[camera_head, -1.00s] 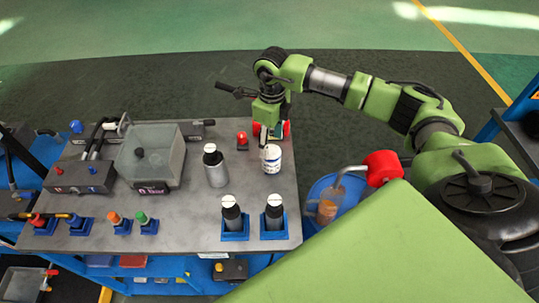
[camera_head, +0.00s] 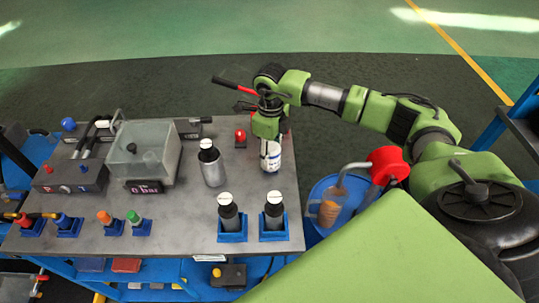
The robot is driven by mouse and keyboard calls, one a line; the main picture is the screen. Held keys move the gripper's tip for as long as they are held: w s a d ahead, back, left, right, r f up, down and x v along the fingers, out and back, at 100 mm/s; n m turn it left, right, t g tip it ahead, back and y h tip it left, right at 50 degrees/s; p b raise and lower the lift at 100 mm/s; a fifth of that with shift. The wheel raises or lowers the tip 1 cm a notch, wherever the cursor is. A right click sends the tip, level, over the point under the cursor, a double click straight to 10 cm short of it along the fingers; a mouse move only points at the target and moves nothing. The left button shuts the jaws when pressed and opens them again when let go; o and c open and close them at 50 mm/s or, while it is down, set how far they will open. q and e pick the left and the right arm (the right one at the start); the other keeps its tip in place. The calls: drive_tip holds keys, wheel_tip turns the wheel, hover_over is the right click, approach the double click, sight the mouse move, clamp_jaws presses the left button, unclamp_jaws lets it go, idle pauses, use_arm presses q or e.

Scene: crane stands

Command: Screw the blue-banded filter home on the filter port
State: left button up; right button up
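A white can-shaped filter (camera_head: 271,160) with blue marking stands upright near the right edge of the grey bench top (camera_head: 185,222). My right gripper (camera_head: 268,138) points down at the top of this filter, and its fingers overlap the upper part. I cannot tell whether the fingers are closed on it or only around it. I cannot make out the filter port; the gripper and filter may hide it. My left gripper is not in view.
A dark-topped silver cylinder (camera_head: 212,164) stands left of the filter. Two similar cylinders stand in blue holders (camera_head: 232,232) at the front. A clear box (camera_head: 142,158) and a red button (camera_head: 240,137) are on the bench. A blue bucket (camera_head: 325,215) stands to the right.

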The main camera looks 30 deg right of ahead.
sight(271, 147)
drive_tip(key=shift+r+p, duration=1.2)
drive_tip(key=shift+r, duration=0.8)
drive_tip(key=shift+f, duration=0.1)
